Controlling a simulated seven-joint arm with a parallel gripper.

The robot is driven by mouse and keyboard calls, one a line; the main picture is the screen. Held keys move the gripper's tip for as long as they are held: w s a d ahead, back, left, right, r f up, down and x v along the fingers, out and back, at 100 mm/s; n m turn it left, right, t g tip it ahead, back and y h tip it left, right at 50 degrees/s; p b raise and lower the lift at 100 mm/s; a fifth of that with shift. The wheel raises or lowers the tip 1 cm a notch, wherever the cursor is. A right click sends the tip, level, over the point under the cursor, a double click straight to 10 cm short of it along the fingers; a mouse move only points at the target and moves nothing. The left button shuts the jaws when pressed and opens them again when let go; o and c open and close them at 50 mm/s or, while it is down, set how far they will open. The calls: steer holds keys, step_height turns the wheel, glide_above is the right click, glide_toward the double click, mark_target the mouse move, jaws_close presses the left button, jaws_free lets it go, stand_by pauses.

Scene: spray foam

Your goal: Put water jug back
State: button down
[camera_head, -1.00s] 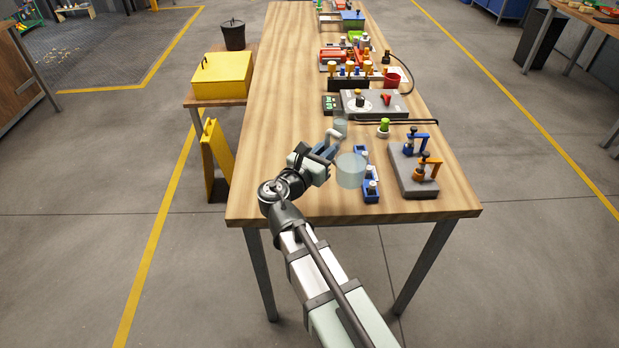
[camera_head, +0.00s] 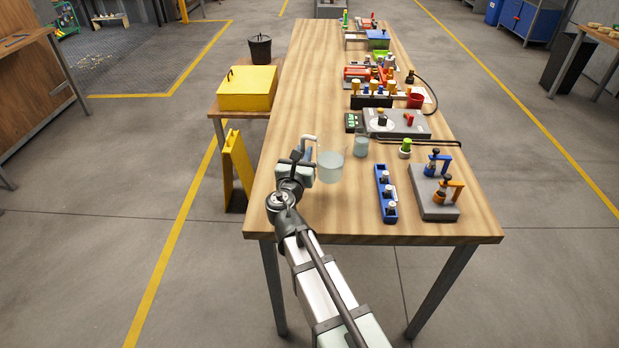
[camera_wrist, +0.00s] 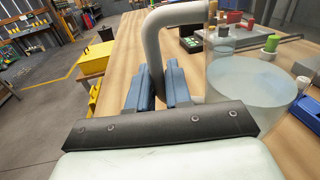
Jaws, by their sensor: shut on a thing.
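The water jug (camera_head: 331,164) is a clear, see-through vessel with a pale grey handle. In the wrist view the jug (camera_wrist: 250,95) stands upright at the right with water in it. My gripper (camera_head: 307,158) is at its left side in the head view. In the wrist view my gripper's blue fingers (camera_wrist: 158,84) are shut on the handle. I cannot tell whether the jug's base touches the table or is a little above it.
A clear beaker (camera_head: 361,145) stands right of the jug. A blue rack with small bottles (camera_head: 388,210), a green-capped bottle (camera_head: 405,149) and a grey clamp block (camera_head: 431,197) lie farther right. A grey stirrer plate (camera_head: 400,125) is behind. The wooden table's (camera_head: 290,222) left and front are clear.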

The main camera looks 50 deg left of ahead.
steer(key=shift+f, duration=3.35)
steer(key=c, duration=1.1)
jaws_free()
steer(key=shift+f, duration=0.15)
steer(key=shift+o, duration=0.2)
steer(key=shift+r, duration=0.2)
steer(key=v, duration=1.2)
